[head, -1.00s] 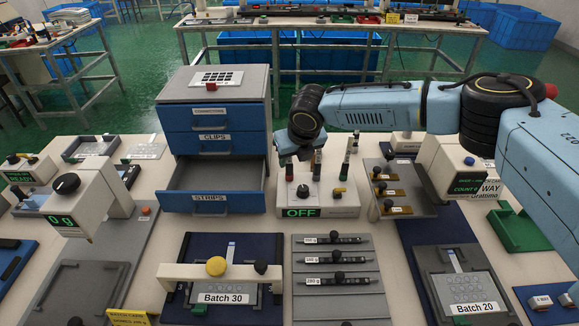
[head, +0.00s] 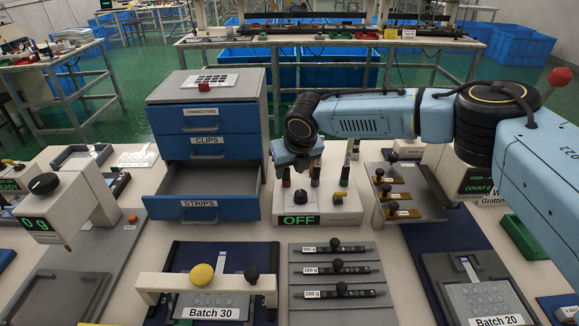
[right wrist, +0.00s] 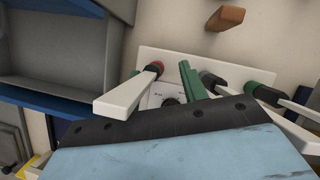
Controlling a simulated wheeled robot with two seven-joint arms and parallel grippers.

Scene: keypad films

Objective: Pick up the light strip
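I cannot make out for certain which piece is the light strip. Several pale upright pieces stand on the white box marked OFF (head: 318,207). My right gripper (head: 298,168) points down just above the left part of this box. No held object is visible. My left gripper is out of view.
The STRIPS drawer (head: 200,212) stands open left of the box and looks empty. Batch 30 (head: 212,311) and Batch 20 (head: 497,320) fixtures and a weight rack (head: 338,305) lie in front. A rack with brass-coloured pieces (head: 400,213) stands right of the box.

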